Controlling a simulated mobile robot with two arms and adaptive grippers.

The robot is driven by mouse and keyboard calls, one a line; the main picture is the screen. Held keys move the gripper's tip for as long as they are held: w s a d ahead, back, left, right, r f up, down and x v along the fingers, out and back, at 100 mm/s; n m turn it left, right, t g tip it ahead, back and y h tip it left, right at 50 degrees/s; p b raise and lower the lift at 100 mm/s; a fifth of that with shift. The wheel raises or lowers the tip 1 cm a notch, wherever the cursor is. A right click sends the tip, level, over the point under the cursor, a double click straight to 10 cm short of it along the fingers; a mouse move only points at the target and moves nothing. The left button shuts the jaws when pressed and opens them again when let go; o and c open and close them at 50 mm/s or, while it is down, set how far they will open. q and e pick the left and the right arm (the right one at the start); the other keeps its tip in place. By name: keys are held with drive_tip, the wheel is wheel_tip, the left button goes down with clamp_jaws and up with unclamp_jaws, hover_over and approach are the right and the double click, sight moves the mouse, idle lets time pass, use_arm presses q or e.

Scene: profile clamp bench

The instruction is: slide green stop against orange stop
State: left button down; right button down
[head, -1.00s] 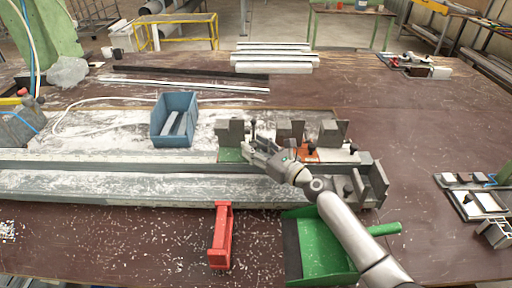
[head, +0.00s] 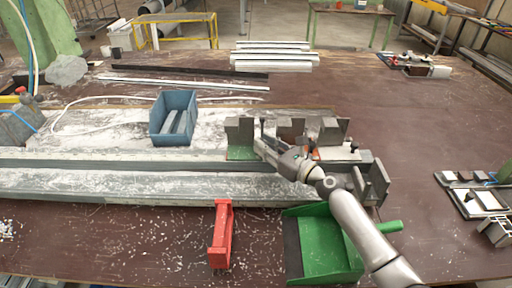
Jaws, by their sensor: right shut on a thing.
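The green stop (head: 240,153), a grey block on a green base, sits on the rail in the middle of the head view. My right gripper (head: 263,138) is shut on it at its right side, with the arm coming in from the lower right. The orange stop (head: 314,154) is to the right on the same rail, and its orange base is mostly hidden behind my wrist. A gap seems to remain between the two stops, but my gripper covers part of it. My left gripper is not in view.
A long metal rail (head: 120,183) runs across the dusty bench. A blue bin (head: 157,128) with pieces stands behind it. A red brush-like tool (head: 221,235) and a green dustpan (head: 325,248) lie in front. An end plate (head: 378,182) stands at the rail's right end.

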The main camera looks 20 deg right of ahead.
drive_tip(key=shift+s+d, duration=0.3)
drive_tip(key=shift+d, duration=0.65)
drive_tip(key=c, duration=1.3)
unclamp_jaws()
